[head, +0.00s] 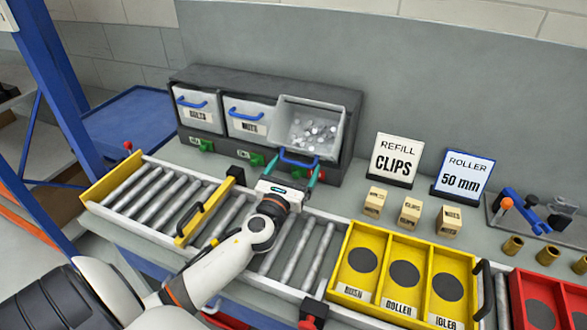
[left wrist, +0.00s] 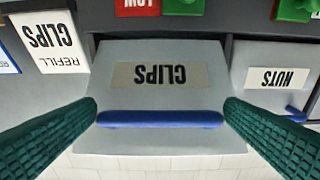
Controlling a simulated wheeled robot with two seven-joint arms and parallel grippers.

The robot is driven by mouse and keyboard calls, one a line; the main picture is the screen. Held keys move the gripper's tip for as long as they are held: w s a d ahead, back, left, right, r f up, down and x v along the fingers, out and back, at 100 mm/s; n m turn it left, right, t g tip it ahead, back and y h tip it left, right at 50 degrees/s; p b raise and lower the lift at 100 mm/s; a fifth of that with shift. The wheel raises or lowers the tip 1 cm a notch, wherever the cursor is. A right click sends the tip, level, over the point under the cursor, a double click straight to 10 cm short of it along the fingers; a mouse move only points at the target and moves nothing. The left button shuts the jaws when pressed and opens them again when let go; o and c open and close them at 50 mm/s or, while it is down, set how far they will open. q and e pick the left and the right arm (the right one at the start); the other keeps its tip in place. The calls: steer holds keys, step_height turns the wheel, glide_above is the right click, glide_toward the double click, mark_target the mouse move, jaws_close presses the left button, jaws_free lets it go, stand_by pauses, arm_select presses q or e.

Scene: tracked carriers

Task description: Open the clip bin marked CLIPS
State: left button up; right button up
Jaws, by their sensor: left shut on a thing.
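The CLIPS bin (head: 311,128) is the rightmost of the three bins in the dark rack (head: 351,110). It is tilted forward, its top open, with several small silvery pieces inside. Its CLIPS label shows upside down on the grey front (left wrist: 160,75) in the left wrist view. My left gripper (head: 292,167) is shut on the bin's blue handle (head: 299,162), with a green finger at each end of it. The handle also shows between the fingers in the left wrist view (left wrist: 160,119). My right gripper is not in view.
The BOLTS bin (head: 199,112) and NUTS bin (head: 247,118) stand closed to the left. A roller conveyor (head: 293,250) runs in front, under my left arm. A yellow divided tray (head: 343,293), a REFILL CLIPS sign (head: 394,159) and wooden blocks (head: 410,210) are to the right.

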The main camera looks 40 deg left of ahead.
arm_select(q)
steer(key=shift+f, duration=0.45)
steer(key=o, duration=1)
steer(key=shift+o, duration=0.3)
steer(key=shift+w, duration=0.35)
steer(key=b+v, duration=0.2)
steer(key=v, duration=0.9)
steer(key=shift+s+f+b, duration=0.1)
steer(key=shift+f+b, duration=0.1)
steer(key=shift+b, duration=0.1)
steer(key=shift+s+d, duration=0.1)
steer(key=shift+s, duration=0.3)
steer(key=shift+r, duration=0.15)
